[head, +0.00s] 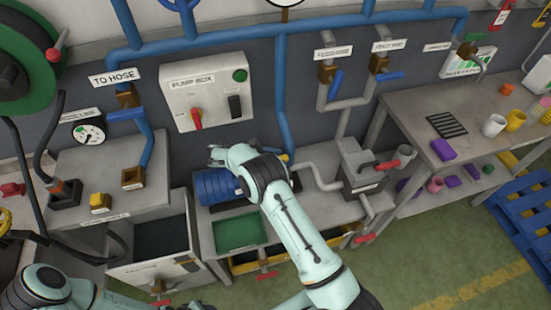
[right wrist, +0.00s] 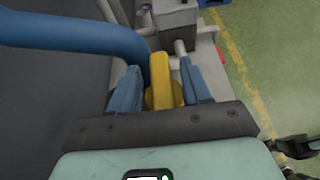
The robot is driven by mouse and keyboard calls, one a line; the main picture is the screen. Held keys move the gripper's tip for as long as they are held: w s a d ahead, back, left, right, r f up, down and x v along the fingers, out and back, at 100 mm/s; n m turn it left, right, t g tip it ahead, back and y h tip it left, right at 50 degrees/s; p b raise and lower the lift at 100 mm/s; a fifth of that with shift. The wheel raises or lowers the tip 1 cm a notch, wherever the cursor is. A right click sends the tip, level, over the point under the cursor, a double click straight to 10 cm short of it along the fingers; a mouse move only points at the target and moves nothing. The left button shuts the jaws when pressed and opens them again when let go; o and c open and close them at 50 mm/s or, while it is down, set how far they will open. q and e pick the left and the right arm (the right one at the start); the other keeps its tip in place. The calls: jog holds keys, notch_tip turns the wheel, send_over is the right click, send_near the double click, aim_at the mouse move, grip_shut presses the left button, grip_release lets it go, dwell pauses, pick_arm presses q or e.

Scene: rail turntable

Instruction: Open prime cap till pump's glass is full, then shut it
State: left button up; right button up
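My right arm reaches over the blue pump body (head: 215,187) beside the wall, and its hand covers the cap area in the head view. In the right wrist view, the two blue fingers of my right gripper (right wrist: 163,78) stand on either side of a yellow cap with an upright bar (right wrist: 160,72). A narrow gap shows beside the bar near the fingertips; contact lower down is unclear. I cannot make out the pump's glass or its level. My left arm is at the bottom left, and its gripper is not in view.
A thick blue pipe (right wrist: 75,32) runs close to the left of the right fingers. A grey box (head: 362,168) with a red-handled valve stands right of the pump. A green tray (head: 238,234) lies in front. The grey pump box (head: 205,92) is on the wall.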

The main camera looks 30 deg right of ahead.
jog(key=shift+w+a+r, duration=0.1)
jog(key=shift+a, duration=0.45)
jog(key=v, duration=1.2)
jog(key=shift+w+r, duration=0.1)
jog(key=shift+r, duration=0.05)
